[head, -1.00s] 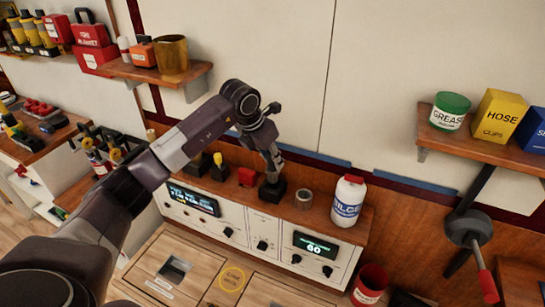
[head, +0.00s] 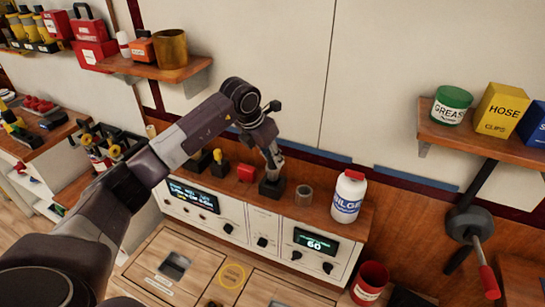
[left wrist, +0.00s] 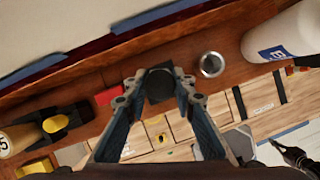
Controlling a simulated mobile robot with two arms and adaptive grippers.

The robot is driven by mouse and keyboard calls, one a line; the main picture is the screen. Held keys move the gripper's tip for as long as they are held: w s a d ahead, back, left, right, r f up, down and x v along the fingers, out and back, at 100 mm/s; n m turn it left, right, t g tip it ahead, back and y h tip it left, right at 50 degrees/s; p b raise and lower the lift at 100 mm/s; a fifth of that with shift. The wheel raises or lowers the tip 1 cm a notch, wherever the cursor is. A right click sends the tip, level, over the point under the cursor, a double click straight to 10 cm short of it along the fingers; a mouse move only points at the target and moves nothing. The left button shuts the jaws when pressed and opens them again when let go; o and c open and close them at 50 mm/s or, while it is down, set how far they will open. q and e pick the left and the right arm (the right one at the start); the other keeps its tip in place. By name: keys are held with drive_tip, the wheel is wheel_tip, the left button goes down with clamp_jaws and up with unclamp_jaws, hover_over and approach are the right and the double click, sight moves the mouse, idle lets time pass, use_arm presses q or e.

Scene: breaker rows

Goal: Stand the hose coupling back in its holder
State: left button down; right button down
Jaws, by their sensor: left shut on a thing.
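My left gripper (head: 270,163) reaches down to a small black block (head: 271,187) on the wooden shelf of the console; this block looks like the holder. In the left wrist view the fingertips (left wrist: 158,82) stand on either side of a dark round piece (left wrist: 159,74), which looks like the hose coupling, over the black block (left wrist: 159,92). The gripper is shut on this piece. It looks upright, but the fingers hide its lower part, so I cannot tell how deep it sits. A dark claw-like shape (left wrist: 293,158) at the left wrist view's lower right may be my right gripper.
A grey ring-like cylinder (head: 303,195) and a white bottle (head: 348,196) stand right of the block. A red block (head: 246,173) and a yellow-topped black piece (head: 218,166) stand left. The wall rises close behind; a red cup (head: 370,282) is at lower right.

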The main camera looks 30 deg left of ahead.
sight(271, 167)
use_arm(q)
drive_tip(key=shift+f+b, duration=1.8)
drive_tip(key=shift+f, duration=0.75)
drive_tip(key=c, duration=1.5)
unclamp_jaws()
drive_tip(key=shift+r, duration=0.1)
drive_tip(key=shift+c, duration=0.2)
drive_tip(key=v, duration=1.2)
